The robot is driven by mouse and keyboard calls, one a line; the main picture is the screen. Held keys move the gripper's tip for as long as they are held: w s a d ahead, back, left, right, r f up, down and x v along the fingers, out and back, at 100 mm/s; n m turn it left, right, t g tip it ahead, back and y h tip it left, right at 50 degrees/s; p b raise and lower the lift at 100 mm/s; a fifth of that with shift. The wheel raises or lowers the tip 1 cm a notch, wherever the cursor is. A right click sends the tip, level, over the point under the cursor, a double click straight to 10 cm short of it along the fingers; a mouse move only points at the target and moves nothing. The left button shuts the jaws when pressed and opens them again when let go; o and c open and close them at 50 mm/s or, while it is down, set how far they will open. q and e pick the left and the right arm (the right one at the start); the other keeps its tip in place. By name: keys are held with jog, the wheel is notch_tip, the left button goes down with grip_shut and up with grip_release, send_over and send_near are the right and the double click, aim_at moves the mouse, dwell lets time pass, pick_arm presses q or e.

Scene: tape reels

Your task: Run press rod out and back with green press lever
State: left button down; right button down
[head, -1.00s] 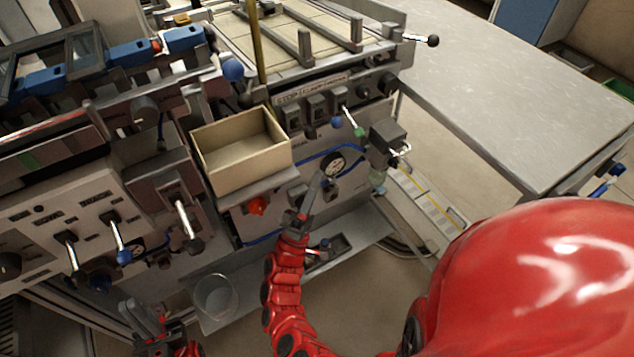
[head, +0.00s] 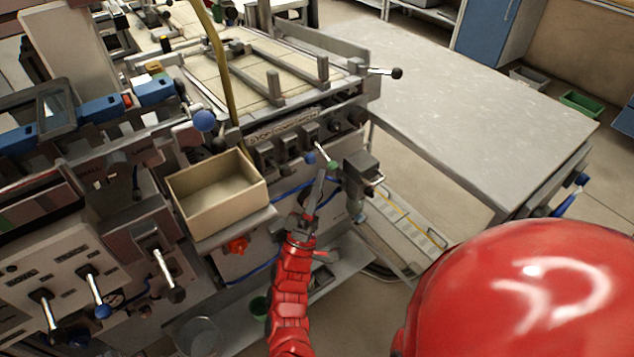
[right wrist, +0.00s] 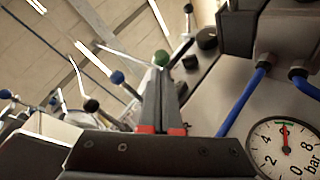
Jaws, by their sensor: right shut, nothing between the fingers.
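The green press lever shows as a small green knob (head: 332,165) on a short bright stem on the machine's front panel. The same green knob (right wrist: 160,59) stands just past the fingertips in the right wrist view. My right gripper (head: 326,176) is shut and empty, its fingers pointing up at the knob from below. In the right wrist view the closed fingers (right wrist: 160,88) overlap the knob's lower edge; I cannot tell whether they touch it. I cannot make out the press rod for sure. My left gripper is not in view.
A blue-knobbed lever (head: 309,157) is close left of the green one. A dark block (head: 361,173) juts out at the right. An open tan box (head: 218,195) stands left of my right arm. A pressure gauge (right wrist: 285,148) and blue hoses are near the wrist.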

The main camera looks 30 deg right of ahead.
jog(key=shift+s+r+n+t+y+p, duration=0.15)
jog(key=shift+r+n+t+y+p, duration=0.1)
jog(key=shift+n+t+y+p, duration=0.4)
jog(key=shift+r+n+y, duration=0.15)
jog(key=shift+n+y, duration=0.1)
jog(key=shift+n, duration=0.3)
notch_tip(320, 180, up, 4)
jog(key=s+n+t+y+p, duration=0.2)
jog(key=n+t+y+p, duration=0.1)
jog(key=n+y+p, duration=0.5)
jog(key=s+a+f+h+b, duration=0.1)
jog(key=s+a+f+b, duration=0.1)
jog(key=s+a+f, duration=0.7)
jog(key=shift+s+f+m+h, duration=0.3)
jog(key=shift+s+f, duration=0.2)
jog(key=shift+s, duration=0.55)
jog(key=shift+r, duration=0.1)
